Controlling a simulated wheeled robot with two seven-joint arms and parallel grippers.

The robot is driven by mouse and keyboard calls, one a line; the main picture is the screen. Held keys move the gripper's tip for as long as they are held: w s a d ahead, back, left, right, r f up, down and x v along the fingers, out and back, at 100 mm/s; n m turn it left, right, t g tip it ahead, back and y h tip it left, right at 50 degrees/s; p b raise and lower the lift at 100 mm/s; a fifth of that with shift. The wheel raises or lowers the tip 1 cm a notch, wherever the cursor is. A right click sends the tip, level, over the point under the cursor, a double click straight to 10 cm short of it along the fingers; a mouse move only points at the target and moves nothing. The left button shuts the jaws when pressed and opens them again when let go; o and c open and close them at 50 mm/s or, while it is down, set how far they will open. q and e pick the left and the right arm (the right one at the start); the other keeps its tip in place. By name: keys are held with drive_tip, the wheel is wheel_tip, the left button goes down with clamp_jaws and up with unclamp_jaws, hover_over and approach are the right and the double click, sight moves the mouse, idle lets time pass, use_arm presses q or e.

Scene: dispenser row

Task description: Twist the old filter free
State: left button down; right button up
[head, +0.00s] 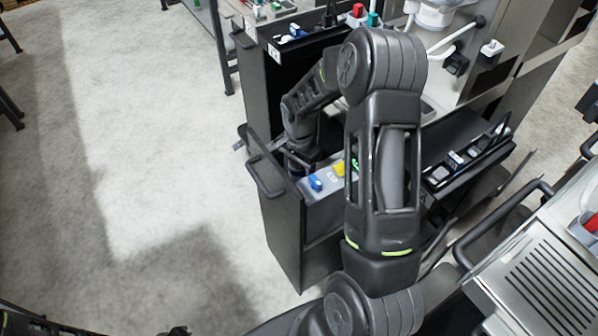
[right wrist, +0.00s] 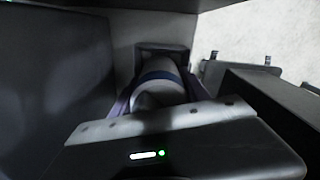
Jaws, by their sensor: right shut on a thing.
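The filter, a white cylinder with a dark blue band (right wrist: 158,88), lies between the fingers of my right gripper (right wrist: 160,72) in the right wrist view. The fingers are shut on it from both sides. A dark block stands behind its far end; I cannot tell how the two join. My left gripper is not clearly in view; only dark parts of my left arm show at the bottom left edge.
A slotted metal machine (head: 548,285) is at the lower right. The floor (head: 150,150) to the left is clear.

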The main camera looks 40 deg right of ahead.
drive_tip(key=m, duration=0.3)
drive_tip(key=shift+r+m, duration=0.1)
drive_tip(key=shift+m, duration=0.2)
drive_tip(key=shift+w+a+m, duration=0.1)
drive_tip(key=shift+m, duration=1)
drive_tip(key=m, duration=0.3)
drive_tip(key=shift+p, duration=0.3)
drive_tip(key=shift+m, duration=0.9)
drive_tip(key=o, duration=1.7)
wheel_tip(320, 180, up, 8)
drive_tip(key=shift+f+p, duration=0.15)
drive_tip(key=shift+p, duration=0.15)
